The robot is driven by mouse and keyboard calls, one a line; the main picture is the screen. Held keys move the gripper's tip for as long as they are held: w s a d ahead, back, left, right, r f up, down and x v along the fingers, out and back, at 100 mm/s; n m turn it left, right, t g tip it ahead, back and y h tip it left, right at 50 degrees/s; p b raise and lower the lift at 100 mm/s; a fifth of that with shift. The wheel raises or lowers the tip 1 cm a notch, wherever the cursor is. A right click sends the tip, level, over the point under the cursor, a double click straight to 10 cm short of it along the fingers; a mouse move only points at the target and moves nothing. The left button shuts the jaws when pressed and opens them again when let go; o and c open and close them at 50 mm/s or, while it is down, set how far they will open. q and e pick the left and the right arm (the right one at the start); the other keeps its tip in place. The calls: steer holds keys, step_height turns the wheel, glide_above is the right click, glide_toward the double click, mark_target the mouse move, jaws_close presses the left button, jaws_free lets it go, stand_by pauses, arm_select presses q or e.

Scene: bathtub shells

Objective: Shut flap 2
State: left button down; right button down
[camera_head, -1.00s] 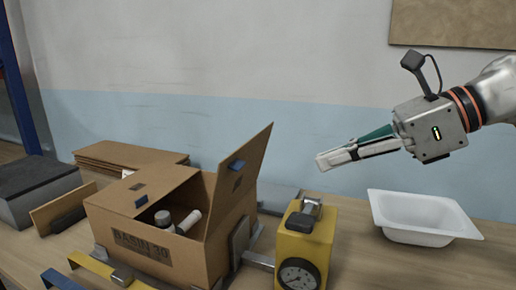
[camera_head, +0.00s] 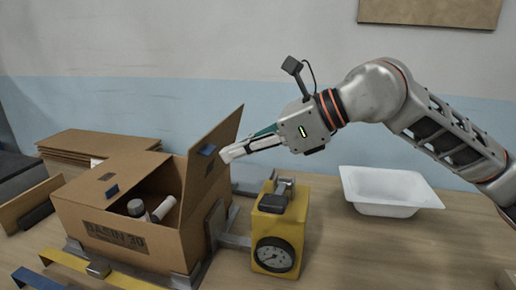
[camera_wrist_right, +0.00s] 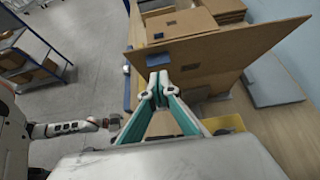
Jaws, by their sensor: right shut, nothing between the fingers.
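The cardboard box (camera_head: 120,236), marked BASIN 30, stands open on the bench with white cylindrical parts (camera_head: 161,208) inside. Its right flap (camera_head: 212,148) stands up, leaning outward, with a blue tab on it; no flap number is legible. Another flap (camera_head: 97,178) lies over the back left of the opening. My right gripper (camera_head: 228,155) is shut and empty, its tips close by the upright flap's outer side. In the wrist view the shut fingertips (camera_wrist_right: 158,88) are just in front of that flap (camera_wrist_right: 205,52); contact cannot be told. My left gripper (camera_wrist_right: 108,123) shows small in the wrist view, its jaws unclear.
A yellow block with a dial (camera_head: 281,225) stands right of the box, close below my right arm. A white basin (camera_head: 390,190) is further right. Flat cardboard sheets (camera_head: 95,146) lie behind the box. A yellow strip (camera_head: 70,262) runs along its front.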

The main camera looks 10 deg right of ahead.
steer(key=shift+w+a+r, duration=0.15)
steer(key=shift+w+a, duration=0.1)
steer(key=shift+a, duration=0.25)
steer(key=shift+r, duration=0.15)
